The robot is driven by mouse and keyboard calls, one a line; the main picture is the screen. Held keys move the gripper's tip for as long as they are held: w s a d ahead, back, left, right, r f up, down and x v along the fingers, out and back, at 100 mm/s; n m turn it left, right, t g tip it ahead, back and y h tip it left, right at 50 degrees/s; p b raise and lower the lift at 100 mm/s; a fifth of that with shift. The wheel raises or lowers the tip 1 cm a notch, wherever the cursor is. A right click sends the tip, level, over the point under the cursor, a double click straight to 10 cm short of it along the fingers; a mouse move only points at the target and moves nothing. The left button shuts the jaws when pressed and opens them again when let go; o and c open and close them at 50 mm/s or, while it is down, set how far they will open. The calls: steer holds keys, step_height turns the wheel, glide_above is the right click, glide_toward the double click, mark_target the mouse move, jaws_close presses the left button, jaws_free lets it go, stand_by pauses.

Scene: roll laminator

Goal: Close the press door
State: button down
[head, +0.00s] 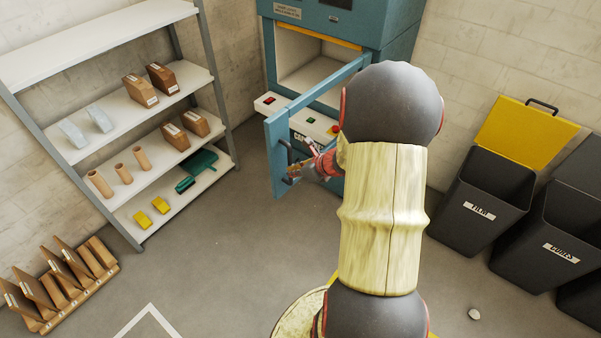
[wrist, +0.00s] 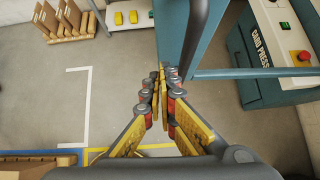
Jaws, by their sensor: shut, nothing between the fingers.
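The teal card press (head: 395,25) stands against the back wall, and its chamber (head: 308,68) is visible and open. Its teal press door (head: 275,150) is swung out from the front toward me. A dark bar handle (head: 284,152) is on the door's near end; it also shows in the wrist view (wrist: 196,35). My gripper (head: 291,176) is at the door's free end, close beside the handle. In the wrist view, my gripper's fingers (wrist: 162,73) are together and empty, right by the door panel (wrist: 172,30). Whether they touch it I cannot tell. My arm hides part of the press front.
A shelf rack (head: 120,100) with boxes and rolls stands left of the press. A wooden rack (head: 62,285) is on the floor at lower left. Dark bins (head: 485,200), one with a raised yellow lid (head: 525,133), stand at right. Floor (head: 215,240) between is clear.

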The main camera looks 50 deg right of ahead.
mark_target(274, 169)
steer(key=shift+w+a+f, duration=0.1)
steer(key=shift+w+f, duration=0.1)
steer(key=shift+w, duration=0.65)
steer(key=shift+w+d+f, duration=0.1)
steer(key=shift+w+f, duration=0.1)
steer(key=shift+w, duration=0.7)
steer(key=shift+w+a+f, duration=0.1)
steer(key=shift+w+f, duration=0.1)
steer(key=shift+w, duration=0.65)
steer(key=shift+w, duration=0.1)
